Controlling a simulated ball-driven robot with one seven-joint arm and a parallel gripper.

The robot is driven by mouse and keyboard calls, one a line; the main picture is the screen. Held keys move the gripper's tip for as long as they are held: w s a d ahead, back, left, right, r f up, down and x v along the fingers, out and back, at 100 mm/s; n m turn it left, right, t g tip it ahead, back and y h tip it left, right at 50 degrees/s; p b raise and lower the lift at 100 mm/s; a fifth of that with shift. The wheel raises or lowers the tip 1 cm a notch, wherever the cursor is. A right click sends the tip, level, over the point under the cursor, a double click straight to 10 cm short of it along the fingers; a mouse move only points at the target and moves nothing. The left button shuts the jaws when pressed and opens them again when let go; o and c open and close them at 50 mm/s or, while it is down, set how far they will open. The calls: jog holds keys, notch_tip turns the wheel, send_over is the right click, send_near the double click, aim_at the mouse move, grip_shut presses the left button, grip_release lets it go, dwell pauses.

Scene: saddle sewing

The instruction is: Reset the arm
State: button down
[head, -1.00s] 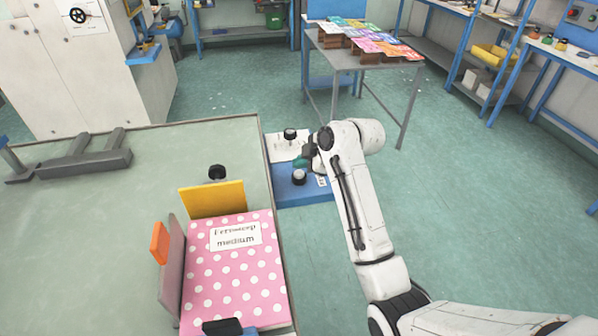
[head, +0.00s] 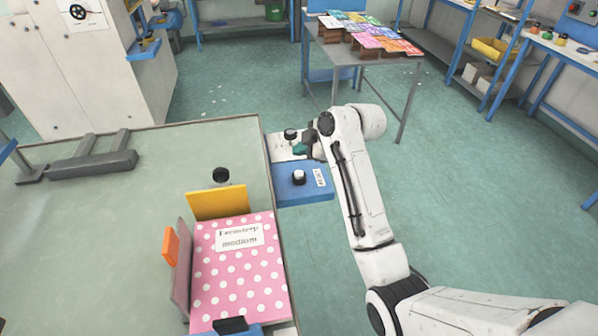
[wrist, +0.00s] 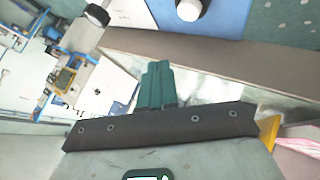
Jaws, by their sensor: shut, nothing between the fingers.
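My white arm reaches up from the lower right in the head view. My gripper (head: 302,148) shows only as a small teal tip beside the blue and white panel (head: 303,190) at the table's right edge. Most of it is hidden behind the arm. In the wrist view the gripper's teal fingers (wrist: 156,82) are together, with nothing between them. I cannot tell the gap between the fingers and the panel. A black knob (head: 290,134) stands on the white part and a white-topped knob (head: 298,177) on the blue part.
A pink dotted block (head: 240,275) with a label lies on the green table (head: 90,220), beside a yellow plate (head: 217,202) and an orange piece (head: 171,246). A grey metal bracket (head: 92,168) lies at the left. A side table (head: 375,55) carries colourful packets. The floor at right is clear.

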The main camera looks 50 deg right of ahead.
dwell(0.5)
jog(key=s+a+f+m+g, duration=0.35)
jog(key=s+a+f, duration=0.4)
jog(key=s, duration=0.35)
jog(key=s+a+f+m+g, duration=0.2)
jog(key=s+a+f+m, duration=0.2)
jog(key=s+a+f, duration=0.5)
jog(key=s+m+g+h, duration=0.1)
jog(key=s+m+g, duration=0.1)
jog(key=s, duration=1.2)
jog(key=shift+a+r+m+g, duration=0.35)
jog(key=shift+a+m, duration=0.05)
jog(key=shift+m, duration=0.45)
